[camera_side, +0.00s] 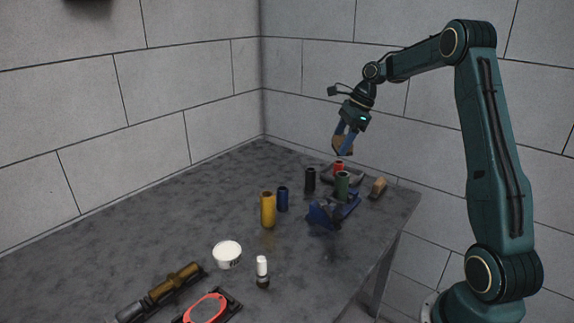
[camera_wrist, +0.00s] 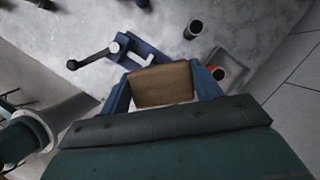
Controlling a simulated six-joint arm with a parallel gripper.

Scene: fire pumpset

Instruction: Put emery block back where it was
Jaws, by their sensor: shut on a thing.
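My gripper (camera_side: 344,147) is shut on a brown block, which I take for the emery block (camera_side: 342,143), and holds it in the air above the back right of the table. In the wrist view the block (camera_wrist: 162,84) sits between the two blue fingers, with a pale strip along its near edge. A second tan block (camera_side: 377,187) lies on the table near the right edge. Its kind is hard to tell. The place the held block came from is not marked in either view.
Below stand a blue vise (camera_side: 325,212), a green cylinder (camera_side: 342,188), a red one (camera_wrist: 219,73) at a grey tray (camera_wrist: 232,62), and a black one (camera_side: 310,179). Blue (camera_side: 282,199) and yellow (camera_side: 268,210) cylinders stand left. The table's (camera_side: 130,212) back left is clear.

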